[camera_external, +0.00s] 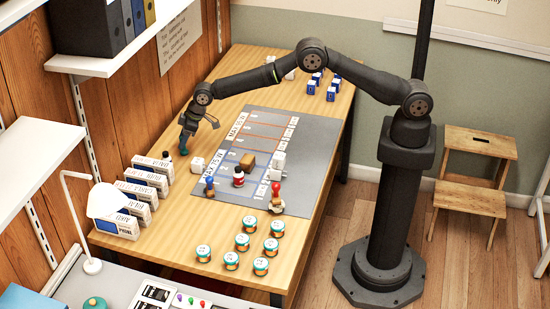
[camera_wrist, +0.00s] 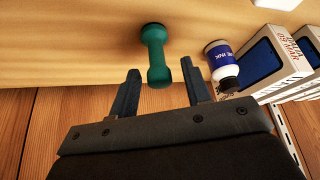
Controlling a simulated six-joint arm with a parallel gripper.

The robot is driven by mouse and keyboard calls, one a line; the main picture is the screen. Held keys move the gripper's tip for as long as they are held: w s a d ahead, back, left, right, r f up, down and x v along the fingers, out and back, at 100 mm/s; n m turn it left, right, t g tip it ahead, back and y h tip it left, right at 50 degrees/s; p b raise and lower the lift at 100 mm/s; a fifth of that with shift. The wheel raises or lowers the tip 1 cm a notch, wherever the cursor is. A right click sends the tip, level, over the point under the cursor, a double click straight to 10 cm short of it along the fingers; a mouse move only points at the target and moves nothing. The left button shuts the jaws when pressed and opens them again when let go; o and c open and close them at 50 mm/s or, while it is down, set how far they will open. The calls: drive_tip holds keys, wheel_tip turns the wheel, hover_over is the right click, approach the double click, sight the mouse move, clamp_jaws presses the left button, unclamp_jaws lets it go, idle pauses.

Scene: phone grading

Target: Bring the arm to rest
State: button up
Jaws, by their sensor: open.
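My gripper (camera_external: 198,118) is at the end of my arm, low over the far left part of the wooden table (camera_external: 180,190). In the wrist view its two fingers (camera_wrist: 160,68) are spread apart. A green, dumbbell-shaped thing (camera_wrist: 154,55) shows between and beyond the fingertips, with nothing gripped that I can see. A teal shape beside my gripper in the external view (camera_external: 184,140) looks like the same thing. I cannot tell how far it is from the fingers. My arm is stretched out from its base across the back of the table.
A small ink bottle (camera_wrist: 222,65) stands right of the fingers, near several phone boxes (camera_external: 142,187). A grey mat (camera_external: 225,185) holds figures and blocks. Several striped jars (camera_external: 242,242) stand in front, blue-and-white blocks (camera_external: 318,80) behind. A wooden wall borders the table's left side.

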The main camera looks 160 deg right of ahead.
drive_tip(key=shift+x, duration=1.25)
drive_tip(key=shift+a+r, duration=0.15)
drive_tip(key=shift+r, duration=1.7)
